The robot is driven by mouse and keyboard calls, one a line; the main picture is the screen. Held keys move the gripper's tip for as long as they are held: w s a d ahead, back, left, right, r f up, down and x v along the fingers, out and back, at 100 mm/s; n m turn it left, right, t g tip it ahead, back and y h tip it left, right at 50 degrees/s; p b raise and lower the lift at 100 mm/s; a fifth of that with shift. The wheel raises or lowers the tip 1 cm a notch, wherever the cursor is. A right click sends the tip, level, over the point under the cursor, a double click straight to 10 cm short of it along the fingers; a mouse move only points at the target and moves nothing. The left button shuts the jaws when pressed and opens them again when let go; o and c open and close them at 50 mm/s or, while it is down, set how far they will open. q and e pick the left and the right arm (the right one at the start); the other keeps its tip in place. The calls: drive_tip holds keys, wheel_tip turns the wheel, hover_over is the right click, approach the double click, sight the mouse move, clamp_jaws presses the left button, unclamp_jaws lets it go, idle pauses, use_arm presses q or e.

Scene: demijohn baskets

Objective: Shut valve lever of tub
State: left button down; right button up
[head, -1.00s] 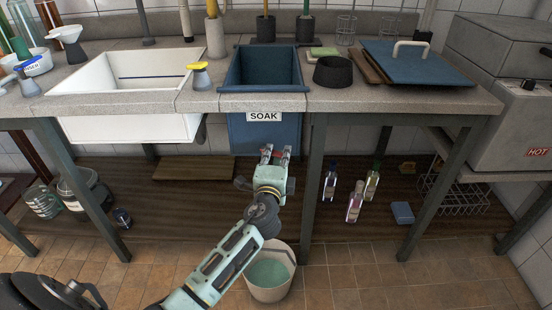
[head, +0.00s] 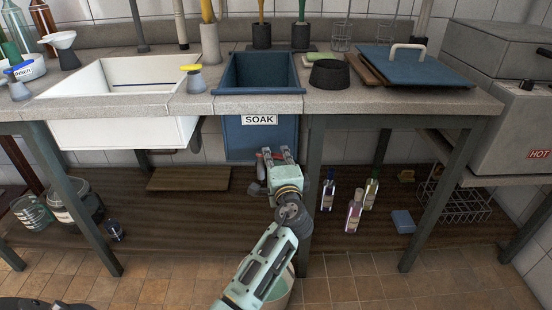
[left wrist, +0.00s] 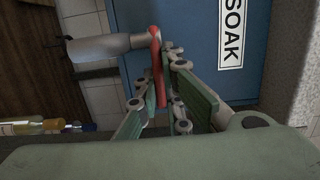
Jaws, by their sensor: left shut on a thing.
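The blue tub (head: 262,75) with the SOAK label (head: 260,120) is set in the counter. Its front also shows in the left wrist view (left wrist: 185,25). There, a grey valve body (left wrist: 95,48) lies in front of the tub, with a red valve lever (left wrist: 157,68) at its right end. My left gripper (head: 277,153) is below the label; in the left wrist view its fingers (left wrist: 163,82) are shut on the red lever, one on each side. My right gripper is out of view.
A table leg (head: 312,190) stands close to the right of my left gripper. A bucket (head: 279,296) on the floor is mostly behind my arm. Several bottles (head: 354,212) stand on the lower shelf to the right. A wooden board (head: 188,179) lies to the left.

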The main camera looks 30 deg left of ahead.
use_arm(q)
drive_tip(key=shift+f, duration=0.2)
drive_tip(key=c, duration=1.9)
unclamp_jaws()
drive_tip(key=shift+r, duration=0.1)
drive_tip(key=shift+o, duration=0.2)
drive_tip(key=v, duration=1.2)
drive_tip(key=shift+c, duration=0.7)
